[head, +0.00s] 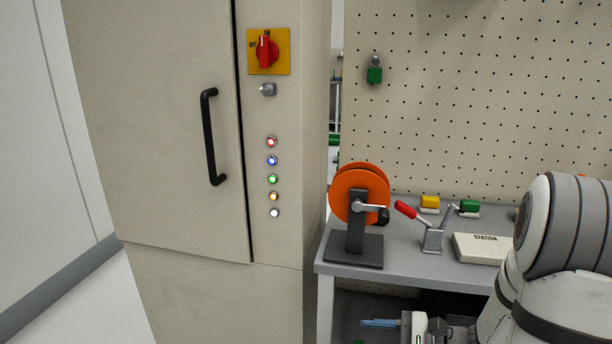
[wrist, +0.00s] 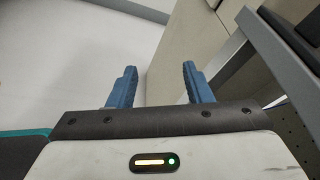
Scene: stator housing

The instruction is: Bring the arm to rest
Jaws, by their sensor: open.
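My gripper (head: 372,323) shows at the bottom of the head view, below the workbench top and in front of the bench's open lower space. One blue finger points left there; the other is hard to make out. In the wrist view my gripper (wrist: 158,85) has its two blue fingers wide apart with nothing between them. My arm fills the lower right of the head view.
A grey cabinet (head: 170,130) with a black handle and a red switch (head: 264,51) stands left. The workbench (head: 410,268) carries an orange reel (head: 350,190), a red-handled clamp (head: 432,236) and a station box (head: 480,248). Open floor (wrist: 60,60) lies left in the wrist view.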

